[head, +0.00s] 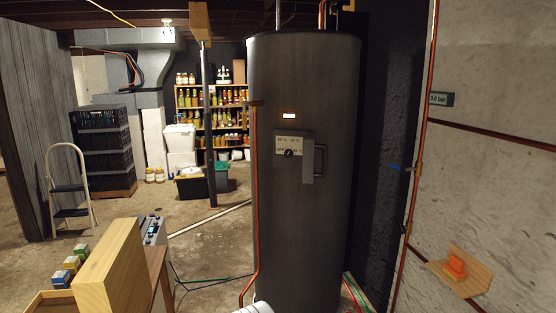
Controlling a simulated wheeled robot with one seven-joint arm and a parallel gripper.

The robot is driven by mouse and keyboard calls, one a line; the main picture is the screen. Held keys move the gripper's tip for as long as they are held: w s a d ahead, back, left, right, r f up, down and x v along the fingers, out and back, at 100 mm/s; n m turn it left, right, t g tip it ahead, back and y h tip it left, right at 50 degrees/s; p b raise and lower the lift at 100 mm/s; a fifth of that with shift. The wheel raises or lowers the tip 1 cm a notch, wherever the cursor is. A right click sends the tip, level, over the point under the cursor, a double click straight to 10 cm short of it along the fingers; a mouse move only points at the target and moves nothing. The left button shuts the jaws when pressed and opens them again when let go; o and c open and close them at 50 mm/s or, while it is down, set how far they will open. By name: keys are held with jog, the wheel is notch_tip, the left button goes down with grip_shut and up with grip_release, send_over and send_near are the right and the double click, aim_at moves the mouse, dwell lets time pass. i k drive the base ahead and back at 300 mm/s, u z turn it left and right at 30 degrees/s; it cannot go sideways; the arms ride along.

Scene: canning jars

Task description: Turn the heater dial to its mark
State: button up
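The heater (304,220) is a tall dark grey cylinder standing in the middle of the head view. On its front is a panel with a pale scale plate (287,140) bearing small temperature markings. The heater dial (289,153) is a small dark knob at the lower part of that plate. The print and the dial's exact pointing are too small to read. A dark cover with a handle (320,160) stands at the panel's right side. A small lit display (289,116) glows above the panel. My gripper is not in view.
A copper pipe (255,200) runs down the heater's left side. A wooden box (112,270) and bench are at the lower left. A small wall shelf (460,272) with an orange object juts out at the right. Hoses lie on the floor left of the heater.

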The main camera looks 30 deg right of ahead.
aim_at(288, 153)
jog(key=z, duration=0.7)
jog(key=i, duration=1.4)
jog(key=u, duration=0.4)
